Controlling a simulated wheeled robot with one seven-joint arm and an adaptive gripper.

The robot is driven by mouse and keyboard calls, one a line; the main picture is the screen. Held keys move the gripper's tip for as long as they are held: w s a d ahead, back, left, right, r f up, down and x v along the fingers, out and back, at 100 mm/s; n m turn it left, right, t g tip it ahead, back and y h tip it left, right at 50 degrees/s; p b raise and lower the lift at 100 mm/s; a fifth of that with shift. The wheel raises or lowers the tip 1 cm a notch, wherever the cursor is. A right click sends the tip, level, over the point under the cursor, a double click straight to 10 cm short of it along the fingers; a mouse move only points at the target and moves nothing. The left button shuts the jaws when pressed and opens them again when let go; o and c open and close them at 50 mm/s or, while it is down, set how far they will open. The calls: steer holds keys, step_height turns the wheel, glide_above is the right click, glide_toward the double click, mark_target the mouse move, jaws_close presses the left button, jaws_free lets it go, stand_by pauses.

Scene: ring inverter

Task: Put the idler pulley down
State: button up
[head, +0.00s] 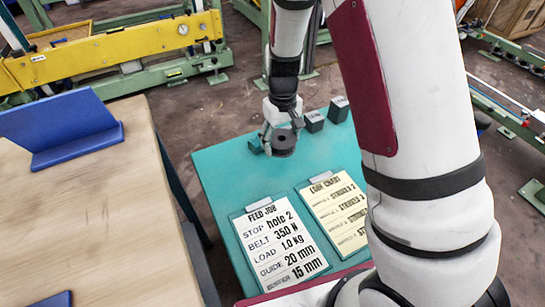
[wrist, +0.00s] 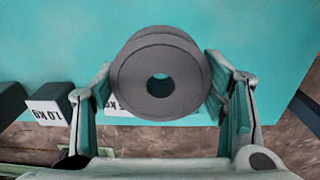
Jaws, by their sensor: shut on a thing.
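The idler pulley (head: 283,145) is a dark grey flanged wheel with a round hole through its middle. It also shows in the wrist view (wrist: 135,78), at the upper centre, its round face turned to the camera. My gripper (head: 279,138) is shut on the pulley over the far part of the teal table (head: 216,166). In the wrist view its two fingers (wrist: 160,92) stand either side of the wheel. Whether the pulley's underside touches the table I cannot tell.
Dark blocks (head: 313,121) (head: 339,109) stand right of the pulley; one is labelled 1.0 kg in the wrist view (wrist: 48,112). A feed job sheet (head: 280,248) and load chart (head: 338,212) lie nearer. A wooden table (head: 90,235) is left. Teal surface left of the gripper is clear.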

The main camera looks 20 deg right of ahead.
steer(key=b, duration=0.2)
glide_above(227, 161)
steer(key=shift+d+f, duration=0.1)
steer(key=shift+f, duration=0.65)
steer(key=shift+f+b, duration=0.55)
steer(key=shift+f, duration=1.2)
steer(key=shift+f, duration=0.1)
steer(key=shift+f, duration=0.35)
steer(key=o, duration=1.3)
steer(key=shift+s, duration=0.1)
step_height(227, 161, up, 13)
steer(key=p, duration=0.3)
steer(key=shift+a, duration=0.2)
